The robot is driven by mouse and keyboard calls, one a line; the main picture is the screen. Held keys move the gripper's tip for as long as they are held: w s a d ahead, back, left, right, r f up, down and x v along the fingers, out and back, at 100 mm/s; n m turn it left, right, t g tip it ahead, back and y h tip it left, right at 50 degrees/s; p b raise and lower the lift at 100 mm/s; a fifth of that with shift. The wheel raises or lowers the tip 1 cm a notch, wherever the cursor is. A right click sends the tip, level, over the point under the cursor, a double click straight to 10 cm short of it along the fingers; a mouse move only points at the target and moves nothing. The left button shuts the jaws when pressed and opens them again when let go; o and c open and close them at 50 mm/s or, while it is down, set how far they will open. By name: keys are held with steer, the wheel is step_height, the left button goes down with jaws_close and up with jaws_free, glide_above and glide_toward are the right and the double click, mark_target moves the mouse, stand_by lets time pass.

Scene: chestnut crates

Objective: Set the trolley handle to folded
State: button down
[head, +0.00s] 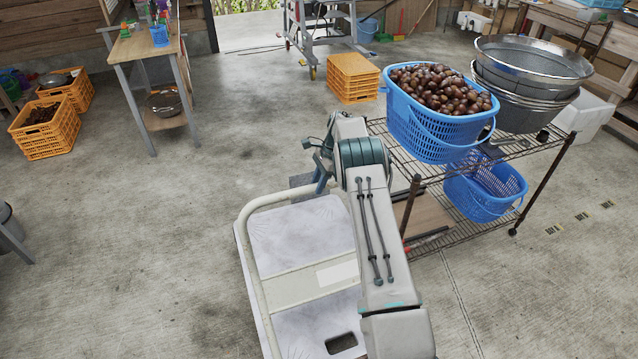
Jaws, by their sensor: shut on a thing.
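The trolley (300,235) is a flat cart with a pale grey-white deck, seen from above at the bottom middle. Its handle (246,222) is a cream tube loop with a crossbar that bears a white label. The loop appears over the deck, running along the left edge and curving round at the far end; its exact height above the deck is hard to tell. My gripper (319,184) is at the far end of the loop, shut on the handle's end bar. My arm hides the right side of the handle and deck, and the grip is partly hidden.
A wire rack (540,150) stands close to the right of my arm, bearing a blue basket of chestnuts (425,130) and steel sieves (530,65). Stacked orange crates (353,80) stand behind. A wooden table (140,45) is at the back left. The floor left of the trolley is clear.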

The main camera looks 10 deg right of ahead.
steer(key=c, duration=1.1)
jaws_free()
steer(key=shift+d+r, duration=0.1)
steer(key=shift+r, duration=0.05)
steer(key=v, duration=1.3)
steer(key=shift+r, duration=0.25)
steer(key=shift+c, duration=0.2)
